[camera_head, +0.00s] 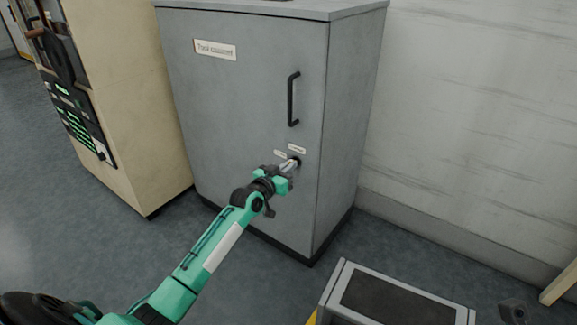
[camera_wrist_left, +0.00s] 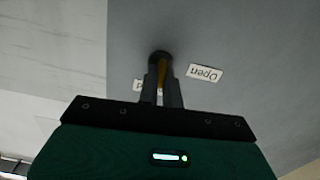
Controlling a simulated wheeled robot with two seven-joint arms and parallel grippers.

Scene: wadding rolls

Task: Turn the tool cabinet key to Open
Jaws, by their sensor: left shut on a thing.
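The grey tool cabinet (camera_head: 245,110) stands ahead with its door shut and a black vertical handle (camera_head: 293,99). Below the handle is a dark round lock (camera_wrist_left: 159,56), with two small white labels beside it. In the left wrist view one label (camera_wrist_left: 205,74) reads "Open" upside down; the other (camera_wrist_left: 138,85) is mostly hidden by a finger. My left gripper (camera_head: 291,166) is at the lock, its fingers shut on the brass-coloured key (camera_wrist_left: 162,72). Only a sliver of the key shows between the fingers, so its exact angle is hard to tell.
A beige cabinet (camera_head: 128,110) with a dark panel stands to the left. A grey box with a dark top (camera_head: 395,300) stands in the front right. A pale wall (camera_head: 470,110) rises at the right. Bare blue-grey floor lies in front of the cabinet.

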